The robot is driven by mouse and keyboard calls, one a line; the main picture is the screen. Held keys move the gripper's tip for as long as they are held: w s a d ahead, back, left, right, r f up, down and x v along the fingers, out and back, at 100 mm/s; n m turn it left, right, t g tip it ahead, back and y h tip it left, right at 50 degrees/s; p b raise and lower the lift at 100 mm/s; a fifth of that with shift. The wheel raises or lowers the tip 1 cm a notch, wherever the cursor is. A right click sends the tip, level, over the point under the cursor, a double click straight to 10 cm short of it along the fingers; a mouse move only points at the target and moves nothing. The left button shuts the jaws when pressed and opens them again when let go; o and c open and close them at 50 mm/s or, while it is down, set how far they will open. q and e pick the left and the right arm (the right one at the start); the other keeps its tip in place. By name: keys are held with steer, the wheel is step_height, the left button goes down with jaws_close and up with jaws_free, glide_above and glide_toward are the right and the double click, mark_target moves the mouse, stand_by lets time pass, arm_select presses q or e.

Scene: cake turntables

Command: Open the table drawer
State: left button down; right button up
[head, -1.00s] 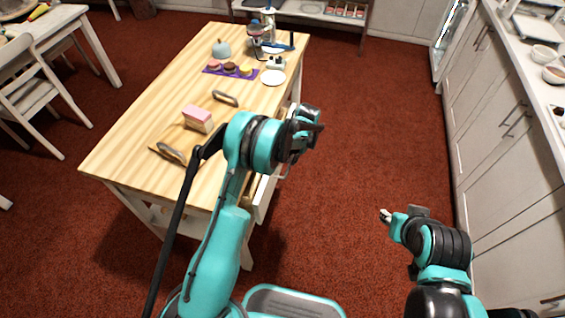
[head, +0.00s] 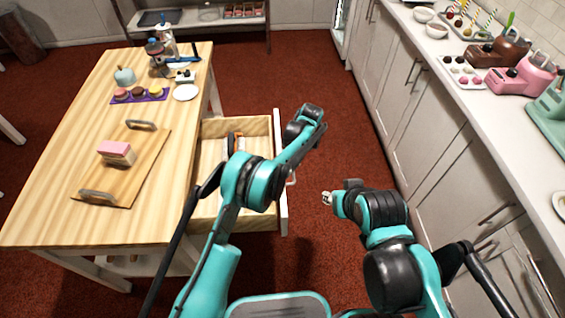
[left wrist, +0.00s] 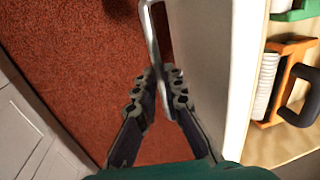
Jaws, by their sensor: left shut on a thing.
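The table drawer (head: 265,126) stands pulled out from the right side of the wooden table (head: 60,170), and its inside shows. Its front panel (left wrist: 212,60) and metal handle (left wrist: 151,28) show in the left wrist view. My left gripper (left wrist: 161,78) is shut on the handle, with a finger on each side of it. In the head view my left arm crosses over the drawer and hides part of it; the left fingertips are not clear there. My right gripper (head: 327,198) is to the right of the drawer, apart from it; its jaw opening is too small to tell.
The drawer holds an orange item with a black handle (left wrist: 292,80) and a green item (left wrist: 297,10). A cutting board (head: 130,175) with a pink-topped cake (head: 117,152) lies on the table.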

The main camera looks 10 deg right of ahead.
arm_select(q)
steer(key=shift+d, duration=0.3)
steer(key=c, duration=1.6)
jaws_free()
step_height(320, 180, up, 12)
steer(key=d, duration=0.2)
steer(key=shift+f, duration=0.15)
